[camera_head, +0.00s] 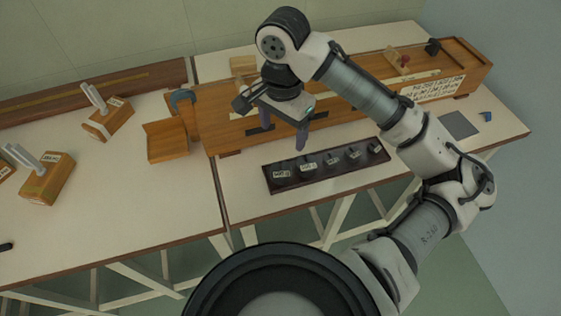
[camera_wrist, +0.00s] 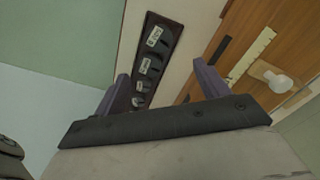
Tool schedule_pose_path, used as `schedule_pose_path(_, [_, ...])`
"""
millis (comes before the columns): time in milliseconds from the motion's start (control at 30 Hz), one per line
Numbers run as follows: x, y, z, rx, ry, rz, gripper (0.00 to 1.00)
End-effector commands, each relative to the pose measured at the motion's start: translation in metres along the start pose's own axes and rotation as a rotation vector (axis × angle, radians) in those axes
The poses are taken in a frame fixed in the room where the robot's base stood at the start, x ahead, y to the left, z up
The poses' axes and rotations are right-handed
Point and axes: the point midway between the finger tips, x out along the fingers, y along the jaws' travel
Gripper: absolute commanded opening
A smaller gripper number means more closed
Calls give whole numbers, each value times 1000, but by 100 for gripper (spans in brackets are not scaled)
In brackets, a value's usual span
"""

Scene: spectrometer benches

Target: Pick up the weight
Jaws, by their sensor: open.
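Several dark weights with white labels stand in a row in a dark tray (camera_head: 322,176) on the right bench. Which weight the task means cannot be told. My gripper (camera_head: 284,132) is open and empty, above the bench behind the tray's left part. In the wrist view its two purple-grey fingers (camera_wrist: 161,72) stand apart. The tray (camera_wrist: 168,19) shows beyond them, with a labelled weight (camera_wrist: 156,38) near its upper end.
Two wooden blocks with pale prongs (camera_head: 108,122) (camera_head: 47,185) stand on the left bench. A grey plate (camera_head: 458,125) lies at right. Bench in front of the tray is clear.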

Motion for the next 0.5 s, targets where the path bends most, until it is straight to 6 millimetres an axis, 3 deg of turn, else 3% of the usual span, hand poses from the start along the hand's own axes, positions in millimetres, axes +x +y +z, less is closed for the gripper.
schedule_pose_path(300, [61, 0, 2, 0, -6, -1, 74])
schedule_pose_path(500, [80, -1, 1, -1, -1, -2, 74])
